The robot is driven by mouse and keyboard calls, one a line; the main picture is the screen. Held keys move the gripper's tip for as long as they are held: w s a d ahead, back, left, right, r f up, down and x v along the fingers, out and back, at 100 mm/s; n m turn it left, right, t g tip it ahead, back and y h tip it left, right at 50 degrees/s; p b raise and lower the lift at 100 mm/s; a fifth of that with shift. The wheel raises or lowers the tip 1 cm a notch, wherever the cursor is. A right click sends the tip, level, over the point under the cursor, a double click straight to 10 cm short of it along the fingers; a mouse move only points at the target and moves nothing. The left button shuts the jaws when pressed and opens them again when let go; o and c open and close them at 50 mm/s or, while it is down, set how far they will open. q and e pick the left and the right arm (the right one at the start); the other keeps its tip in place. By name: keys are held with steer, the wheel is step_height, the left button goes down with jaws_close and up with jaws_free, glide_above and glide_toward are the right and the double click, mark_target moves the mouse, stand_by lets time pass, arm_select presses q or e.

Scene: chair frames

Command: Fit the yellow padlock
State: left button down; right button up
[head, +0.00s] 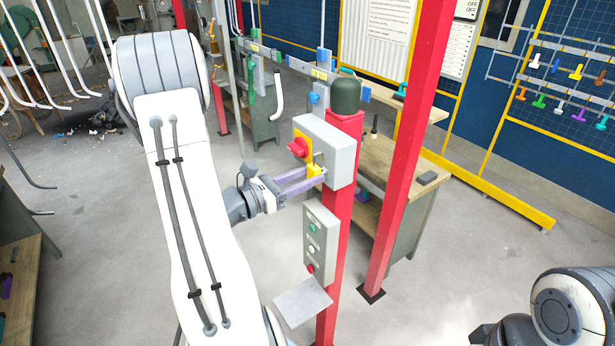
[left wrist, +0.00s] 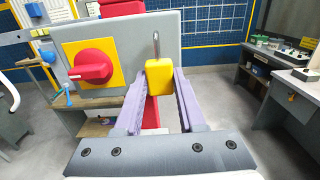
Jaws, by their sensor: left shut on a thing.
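The yellow padlock (head: 314,171) is held between the purple fingers of my left gripper (head: 312,178), in front of the grey switch box (head: 340,150) on the red post. In the left wrist view the padlock (left wrist: 158,80) is upright, with its metal shackle (left wrist: 156,45) pointing up before the box face. I cannot tell whether the shackle passes through anything. The red rotary handle (left wrist: 92,67) sits on a yellow plate (left wrist: 70,50), left of the padlock and apart from it. My right gripper is not in view; only part of my right arm shows at the lower right.
A grey button box (head: 320,240) and a small shelf plate (head: 302,300) are on the post below the switch box. A second red post (head: 405,150) and a wooden workbench (head: 395,185) stand to the right. Open floor lies right of the posts.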

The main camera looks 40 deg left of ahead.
arm_select(q)
steer(key=shift+f, duration=0.15)
steer(key=shift+f+b, duration=2.05)
steer(key=shift+f, duration=0.1)
steer(key=shift+r, duration=0.1)
steer(key=shift+c, duration=2.1)
jaws_free()
steer(key=shift+c, duration=0.4)
steer(key=v, duration=0.9)
